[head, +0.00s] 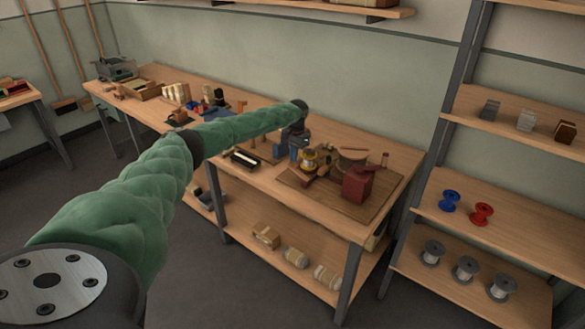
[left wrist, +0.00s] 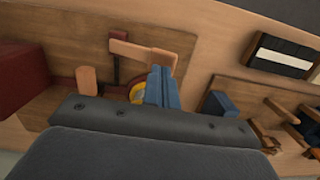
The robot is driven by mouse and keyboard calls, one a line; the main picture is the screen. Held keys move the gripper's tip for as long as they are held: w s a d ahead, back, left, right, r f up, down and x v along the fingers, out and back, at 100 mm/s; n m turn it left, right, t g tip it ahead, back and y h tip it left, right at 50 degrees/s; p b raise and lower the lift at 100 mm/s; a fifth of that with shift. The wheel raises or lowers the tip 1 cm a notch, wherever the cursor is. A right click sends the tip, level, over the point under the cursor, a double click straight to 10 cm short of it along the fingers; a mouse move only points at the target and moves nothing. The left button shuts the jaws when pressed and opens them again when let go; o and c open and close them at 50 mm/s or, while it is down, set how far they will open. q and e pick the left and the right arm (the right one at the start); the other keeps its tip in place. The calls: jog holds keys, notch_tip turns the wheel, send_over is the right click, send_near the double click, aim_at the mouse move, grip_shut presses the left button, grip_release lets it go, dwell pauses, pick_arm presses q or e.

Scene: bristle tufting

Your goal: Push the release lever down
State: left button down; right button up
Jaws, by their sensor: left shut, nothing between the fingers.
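A bench-top machine sits on a wooden base board (head: 290,181), with a dark red block (head: 360,188) and a yellow brass-coloured round part (head: 309,160). In the left wrist view, a dark bar with a wooden crosspiece (left wrist: 130,49) stands near a short wooden peg (left wrist: 86,79); I cannot tell for certain which part is the release lever. My left gripper (head: 296,154) reaches down beside the machine, its blue fingers together and empty. In the left wrist view the fingers (left wrist: 161,84) are over the yellow part, near the wooden crosspiece; contact cannot be told. My right gripper is out of view.
A black tray with a white strip (head: 244,159) lies left of the base board. Several tools and blocks crowd the bench's left half. The right shelf (head: 480,119) holds blocks and spools.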

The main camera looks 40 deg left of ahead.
pick_arm(q)
jog(key=shift+f, duration=0.25)
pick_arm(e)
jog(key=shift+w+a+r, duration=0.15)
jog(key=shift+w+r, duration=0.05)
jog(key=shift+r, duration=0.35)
pick_arm(q)
jog(key=shift+f, duration=0.15)
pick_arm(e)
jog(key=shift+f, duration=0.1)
pick_arm(q)
jog(key=shift+f+b, duration=0.55)
jog(key=shift+f, duration=0.95)
jog(key=shift+r, duration=0.1)
jog(key=shift+w+d+r+b, duration=0.15)
jog(key=shift+w+b, duration=0.15)
jog(key=shift+w, duration=0.25)
jog(key=shift+w+r+b, duration=0.1)
jog(key=shift+w+b, duration=0.15)
jog(key=shift+w, duration=0.3)
jog(key=shift+w+r, duration=0.2)
jog(key=shift+w, duration=0.25)
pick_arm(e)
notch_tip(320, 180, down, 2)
pick_arm(q)
jog(key=shift+s+r, duration=0.1)
jog(key=shift+s, duration=0.05)
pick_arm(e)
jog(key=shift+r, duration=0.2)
